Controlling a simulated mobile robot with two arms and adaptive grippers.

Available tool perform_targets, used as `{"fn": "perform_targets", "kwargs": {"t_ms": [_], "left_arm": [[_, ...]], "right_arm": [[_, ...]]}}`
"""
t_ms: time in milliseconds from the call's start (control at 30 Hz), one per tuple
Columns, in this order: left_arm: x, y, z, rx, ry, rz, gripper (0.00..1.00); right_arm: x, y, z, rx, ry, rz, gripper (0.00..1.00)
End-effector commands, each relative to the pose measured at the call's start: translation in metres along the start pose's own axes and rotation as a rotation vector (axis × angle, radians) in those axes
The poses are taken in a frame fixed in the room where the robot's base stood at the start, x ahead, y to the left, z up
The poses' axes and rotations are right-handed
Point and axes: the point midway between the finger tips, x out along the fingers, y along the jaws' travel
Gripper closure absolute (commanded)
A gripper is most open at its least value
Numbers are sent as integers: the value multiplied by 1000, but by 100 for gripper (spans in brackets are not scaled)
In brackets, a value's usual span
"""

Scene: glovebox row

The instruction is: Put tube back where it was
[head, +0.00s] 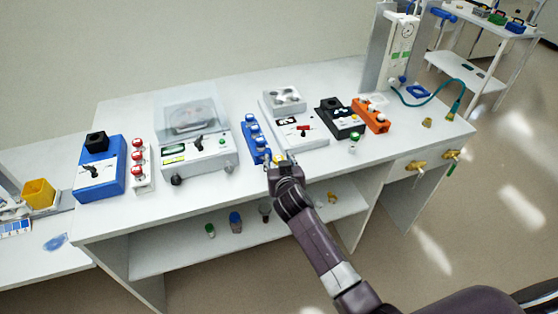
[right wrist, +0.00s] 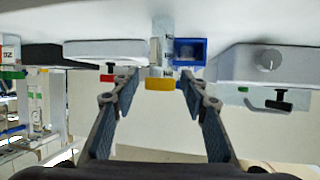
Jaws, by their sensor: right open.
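My right gripper (head: 280,160) is at the front end of a blue rack (head: 252,138) that holds several tubes with white and blue caps. In the right wrist view the two fingers (right wrist: 160,92) are spread apart. A clear tube with a yellow cap (right wrist: 160,84) shows between them, next to the blue rack's end (right wrist: 188,50). I cannot tell whether the tube sits in the rack or beside it. In the head view the gripper mostly hides this tube. My left gripper is not in view.
A balance (head: 195,158) stands left of the rack and a white hotplate device (head: 298,132) right of it. An orange rack (head: 371,116) and a black device (head: 341,118) stand further right. A red-capped rack (head: 141,180) is at left. Several bottles are on the lower shelf (head: 180,236).

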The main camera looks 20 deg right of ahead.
Motion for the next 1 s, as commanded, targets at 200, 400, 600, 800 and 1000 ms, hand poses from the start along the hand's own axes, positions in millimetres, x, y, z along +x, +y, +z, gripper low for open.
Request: {"fn": "perform_targets", "kwargs": {"t_ms": [200,400,600,800,1000], "left_arm": [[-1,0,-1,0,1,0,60],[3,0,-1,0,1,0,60],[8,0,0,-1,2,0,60],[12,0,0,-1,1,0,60],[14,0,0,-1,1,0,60]], "right_arm": [[-10,0,-2,0,0,0,60],[-41,-1,-1,1,0,-1,60],[-76,-1,-1,2,0,-2,60],[-104,0,-2,1,1,-1,60],[-119,0,-3,0,1,0,60]]}}
